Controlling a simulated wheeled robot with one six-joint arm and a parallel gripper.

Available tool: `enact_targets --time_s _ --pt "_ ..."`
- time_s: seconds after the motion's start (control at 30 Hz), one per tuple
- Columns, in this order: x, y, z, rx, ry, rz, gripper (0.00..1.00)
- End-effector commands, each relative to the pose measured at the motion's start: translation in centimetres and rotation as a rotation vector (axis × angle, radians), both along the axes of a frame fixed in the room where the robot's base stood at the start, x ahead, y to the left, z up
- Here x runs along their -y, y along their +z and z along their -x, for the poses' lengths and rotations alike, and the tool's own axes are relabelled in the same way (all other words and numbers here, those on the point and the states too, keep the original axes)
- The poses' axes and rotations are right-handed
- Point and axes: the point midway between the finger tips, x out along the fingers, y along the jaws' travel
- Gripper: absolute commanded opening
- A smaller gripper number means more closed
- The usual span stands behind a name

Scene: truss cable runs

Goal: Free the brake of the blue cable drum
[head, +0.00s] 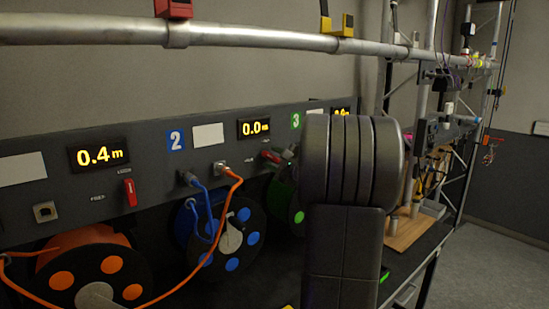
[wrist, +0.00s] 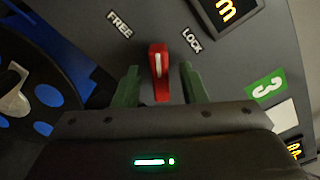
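The blue cable drum (head: 217,232) sits under the panel label 2 in the head view. Part of it shows at the left edge of the wrist view (wrist: 72,42). Its red brake lever (wrist: 158,72) stands between the FREE label (wrist: 120,24) and the LOCK label (wrist: 192,40). The same lever shows small in the head view (head: 270,157). My gripper (wrist: 159,69) is open, with one green finger on each side of the lever and a gap on both sides. In the head view my arm hides most of the gripper.
An orange drum (head: 88,268) with its own red lever (head: 129,192) is at the left. Blue and orange cables (head: 178,290) hang in front of the drums. A green drum (head: 286,205) is partly hidden behind my arm. A metal pipe (head: 255,37) runs above the panel.

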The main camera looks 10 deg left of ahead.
Motion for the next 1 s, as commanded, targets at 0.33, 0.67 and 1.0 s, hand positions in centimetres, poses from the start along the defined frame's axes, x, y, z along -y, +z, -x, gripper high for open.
enact_targets --time_s 0.33,0.67,1.0 --pt "0.02 0.00 0.01 0.000 0.000 0.000 0.11" --pt "0.02 -0.17 0.03 0.015 0.000 0.010 0.00" --pt "-0.02 -0.81 0.09 0.153 0.001 0.116 0.00"
